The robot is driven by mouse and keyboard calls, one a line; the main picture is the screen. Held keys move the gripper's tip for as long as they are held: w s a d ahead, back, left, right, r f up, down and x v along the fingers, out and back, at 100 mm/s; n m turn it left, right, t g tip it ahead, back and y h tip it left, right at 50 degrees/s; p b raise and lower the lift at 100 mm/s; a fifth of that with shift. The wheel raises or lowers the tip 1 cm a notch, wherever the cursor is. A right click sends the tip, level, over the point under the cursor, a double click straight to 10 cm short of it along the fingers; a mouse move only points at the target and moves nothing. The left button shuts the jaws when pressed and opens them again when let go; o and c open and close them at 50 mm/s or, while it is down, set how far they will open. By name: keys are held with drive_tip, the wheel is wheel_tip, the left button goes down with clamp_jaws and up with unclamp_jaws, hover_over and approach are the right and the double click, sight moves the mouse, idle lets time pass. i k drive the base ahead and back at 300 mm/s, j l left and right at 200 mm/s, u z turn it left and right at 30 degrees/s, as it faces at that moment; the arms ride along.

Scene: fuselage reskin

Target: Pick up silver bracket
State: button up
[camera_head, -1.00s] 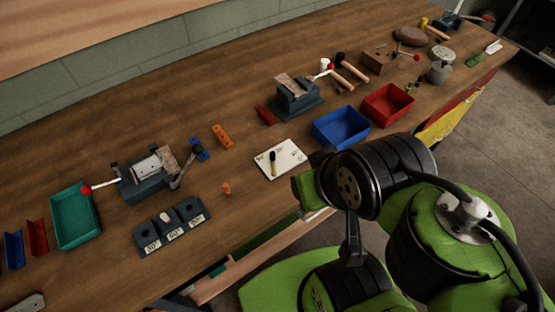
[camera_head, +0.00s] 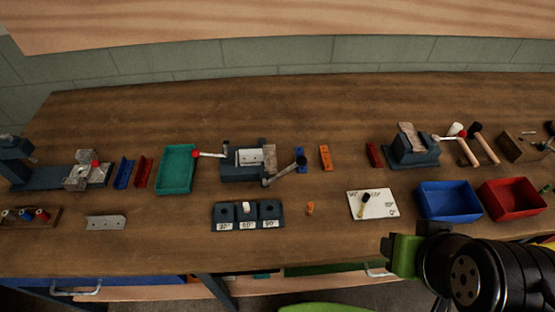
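A flat silver bracket (camera_head: 106,222) with small holes lies on the wooden workbench (camera_head: 310,238), near its front edge at the left. Nothing covers it. My green and black arm shows at the lower right, far to the right of the bracket. The fingers of my gripper do not show, so I cannot see whether it is open or shut.
Bare wood surrounds the bracket.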

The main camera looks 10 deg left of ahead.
sight(250, 155)
drive_tip(key=l+u, duration=0.1)
drive_tip(key=u, duration=0.8)
drive_tip(key=l+u, duration=0.15)
drive_tip(key=u, duration=0.8)
drive_tip(key=l+u, duration=0.1)
drive_tip(key=u, duration=0.35)
drive_tip(key=k+u, duration=0.1)
drive_tip(key=u, duration=0.8)
drive_tip(key=k+l, duration=0.05)
